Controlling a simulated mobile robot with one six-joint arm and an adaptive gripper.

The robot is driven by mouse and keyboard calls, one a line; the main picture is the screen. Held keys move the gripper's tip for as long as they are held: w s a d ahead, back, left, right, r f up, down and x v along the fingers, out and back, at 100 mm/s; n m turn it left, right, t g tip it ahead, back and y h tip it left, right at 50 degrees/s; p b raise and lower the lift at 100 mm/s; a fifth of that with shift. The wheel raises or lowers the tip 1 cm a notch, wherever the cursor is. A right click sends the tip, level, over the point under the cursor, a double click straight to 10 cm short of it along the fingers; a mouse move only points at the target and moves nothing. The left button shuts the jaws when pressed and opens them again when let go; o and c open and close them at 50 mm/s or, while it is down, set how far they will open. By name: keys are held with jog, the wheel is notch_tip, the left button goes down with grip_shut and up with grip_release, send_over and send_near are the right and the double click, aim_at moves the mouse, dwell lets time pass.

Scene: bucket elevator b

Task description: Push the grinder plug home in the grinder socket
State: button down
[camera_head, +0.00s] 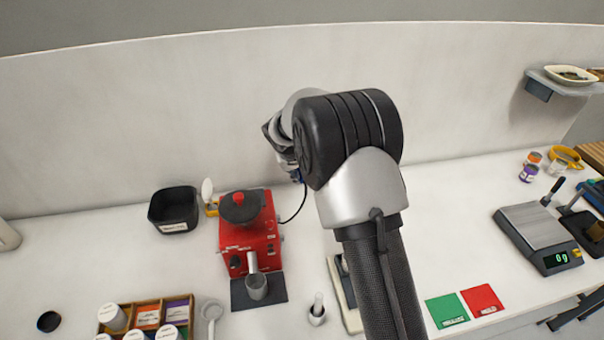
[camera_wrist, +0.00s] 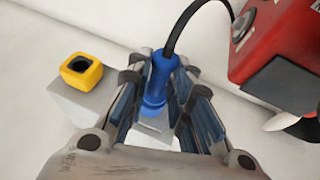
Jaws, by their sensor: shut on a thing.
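The blue grinder plug (camera_wrist: 160,78) stands between the fingers of my gripper (camera_wrist: 158,90) in the wrist view, with a black cord rising from its top. My gripper is shut on it. The plug's lower end is over a pale grey block (camera_wrist: 68,105). I cannot tell whether its tip is in a socket, as no opening shows beneath it. A yellow square socket (camera_wrist: 81,70) with a dark opening sits on the block, left of the plug and apart from it. The red grinder (camera_head: 250,240) stands on the counter in the head view; its cord runs toward my gripper, mostly hidden by my arm.
The wall (camera_head: 150,120) is close behind. A black bin (camera_head: 174,208) is left of the grinder. A wooden box of jars (camera_head: 148,315) is at the front left. A scale (camera_head: 537,232) and green (camera_head: 446,310) and red (camera_head: 483,298) mats are at the right.

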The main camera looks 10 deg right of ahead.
jog(key=shift+w, duration=0.35)
jog(key=c, duration=1.4)
grip_release()
jog(key=shift+o, duration=0.2)
jog(key=v, duration=1.2)
